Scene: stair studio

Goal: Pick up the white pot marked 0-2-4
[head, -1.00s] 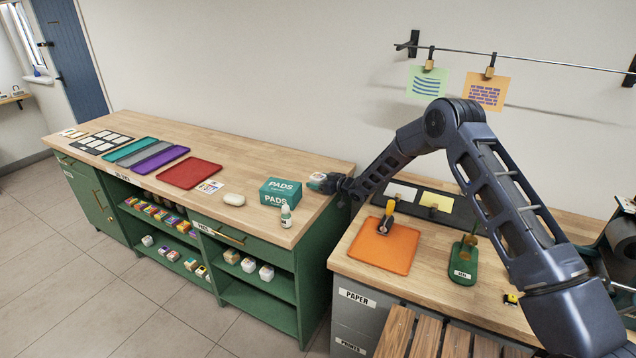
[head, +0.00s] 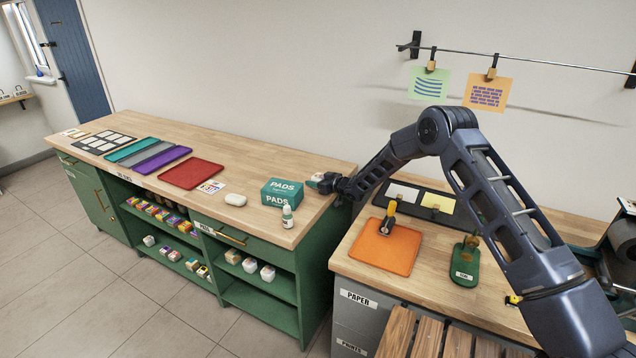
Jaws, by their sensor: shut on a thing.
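My gripper (head: 327,184) is small in the head view, at the right end of the long wooden counter, just right of the green PADS box. It is shut on a small pale thing (head: 315,180) with some colour on its face. Its marking is too small to read, so I cannot tell if it is the pot marked 0-2-4. Several small white pots stand in the green cabinet, among them one on the right shelf (head: 268,272) and one to its left (head: 250,265). No 0-2-4 mark is readable on them.
The PADS box (head: 282,192) and a white dropper bottle (head: 287,216) stand close to the gripper. A white oval thing (head: 235,200) and a red tray (head: 192,173) lie further left. An orange mat (head: 386,247) and a green-based tool (head: 465,262) are on the right bench.

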